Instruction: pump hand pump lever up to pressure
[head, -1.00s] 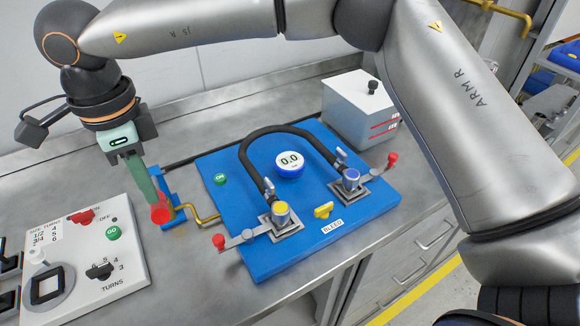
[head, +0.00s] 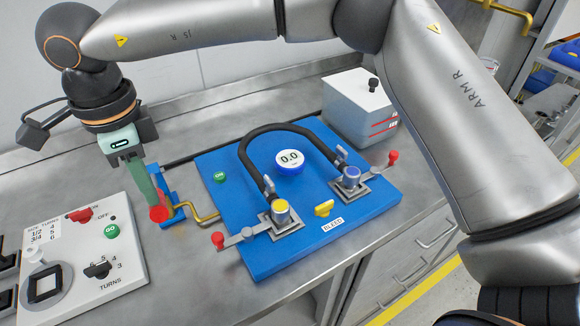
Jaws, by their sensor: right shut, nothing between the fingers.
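The blue hand pump (head: 170,205) stands at the left edge of the blue test board, joined to it by a brass pipe (head: 203,216). Its red lever knob (head: 159,214) shows at the lower end of my right gripper (head: 154,203). The right gripper is shut, pointing down, its green fingers against or just above the knob; I cannot tell whether they touch. The rest of the lever is hidden by the gripper. The round gauge (head: 289,160) reads 0.0. My left gripper is not in view.
The blue board (head: 235,195) carries a black hose (head: 262,135), two valves with red-tipped handles and a yellow bleed knob (head: 323,209). A white control box (head: 130,275) lies at left, a grey box (head: 352,112) behind right. Bare bench (head: 195,270) lies in front.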

